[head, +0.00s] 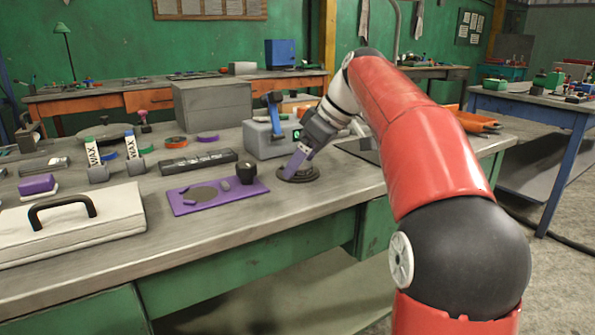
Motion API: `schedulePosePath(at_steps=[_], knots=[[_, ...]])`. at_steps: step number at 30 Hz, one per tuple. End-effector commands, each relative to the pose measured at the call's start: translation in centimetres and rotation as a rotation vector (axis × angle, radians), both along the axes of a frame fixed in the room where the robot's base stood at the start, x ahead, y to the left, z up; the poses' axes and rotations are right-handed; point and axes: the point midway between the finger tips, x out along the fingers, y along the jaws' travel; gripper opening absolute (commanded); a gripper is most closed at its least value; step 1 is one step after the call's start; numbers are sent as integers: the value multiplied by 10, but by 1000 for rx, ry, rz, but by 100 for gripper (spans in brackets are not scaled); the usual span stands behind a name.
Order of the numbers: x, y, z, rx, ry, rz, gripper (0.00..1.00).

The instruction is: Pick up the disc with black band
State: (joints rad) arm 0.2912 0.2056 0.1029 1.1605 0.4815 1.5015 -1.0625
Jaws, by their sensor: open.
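My gripper (294,171) points down at the bench, with purple fingers low over a dark round disc (310,174) lying flat there. The jaws are open, and the fingers hide part of this disc. Whether they touch it, I cannot tell. A flat dark disc (201,193) lies on a purple mat (185,208) to the left. A black band is not clear on either disc, so I cannot tell which one the task names.
A grey box (262,140) stands behind my gripper. A long black case (198,162) and a pale case with a black handle (70,226) lie left. The bench's front right is clear.

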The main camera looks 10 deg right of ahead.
Motion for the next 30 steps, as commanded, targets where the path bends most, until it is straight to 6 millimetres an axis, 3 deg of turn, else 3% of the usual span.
schedulePosePath(at_steps=[7,21,30], knots=[[0,1,-1,0,0,0,76],[0,1,0,0,-2,0,15],[0,2,3,0,-2,0,14]])
